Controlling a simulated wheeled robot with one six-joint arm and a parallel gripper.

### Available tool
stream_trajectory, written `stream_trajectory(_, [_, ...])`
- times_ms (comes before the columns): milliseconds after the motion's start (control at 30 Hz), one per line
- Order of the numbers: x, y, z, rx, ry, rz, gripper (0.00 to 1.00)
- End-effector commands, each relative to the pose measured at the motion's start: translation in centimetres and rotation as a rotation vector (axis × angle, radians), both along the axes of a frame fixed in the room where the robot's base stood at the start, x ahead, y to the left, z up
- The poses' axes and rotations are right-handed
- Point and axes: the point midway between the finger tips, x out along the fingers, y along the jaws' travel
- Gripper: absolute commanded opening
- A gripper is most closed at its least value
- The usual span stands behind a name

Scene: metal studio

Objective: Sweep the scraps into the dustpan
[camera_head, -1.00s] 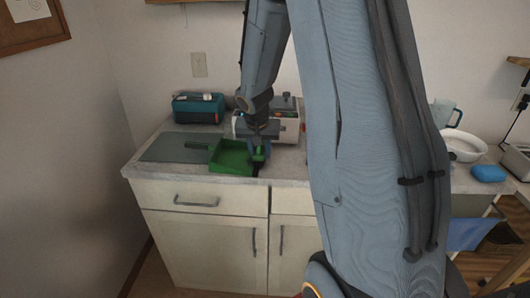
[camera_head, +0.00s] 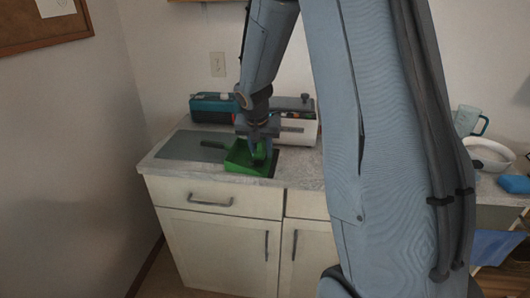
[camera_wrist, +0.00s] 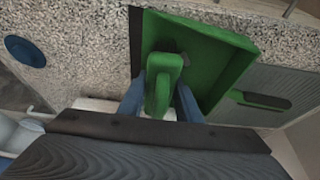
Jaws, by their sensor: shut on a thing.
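The green dustpan (camera_head: 238,161) lies on the counter, its dark handle (camera_head: 213,146) pointing left. It also shows in the wrist view (camera_wrist: 225,65). My gripper (camera_head: 260,146) is shut on the green handle of a brush (camera_wrist: 160,92), held between its two blue-grey fingers. In the head view the brush (camera_head: 258,157) is at the right part of the dustpan, over or inside it; contact with its floor cannot be told. A small dark grey patch shows beside the brush in the wrist view; whether it is bristles or a scrap is unclear. No scraps can be made out surely.
A grey mat (camera_head: 188,147) lies under the dustpan handle. A teal box (camera_head: 211,108) and a white appliance (camera_head: 297,128) stand behind, near the wall. A white bowl (camera_head: 488,154), a mug (camera_head: 467,121) and a blue item (camera_head: 514,184) are at right. The counter's front edge is close to the dustpan.

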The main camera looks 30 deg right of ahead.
Motion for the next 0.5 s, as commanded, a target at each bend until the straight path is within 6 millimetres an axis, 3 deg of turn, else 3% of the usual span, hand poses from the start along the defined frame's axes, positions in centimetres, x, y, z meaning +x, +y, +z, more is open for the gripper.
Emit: stream_trajectory(500, [0.0, -0.1, 3.2, 0.000, -0.002, -0.001, 0.07])
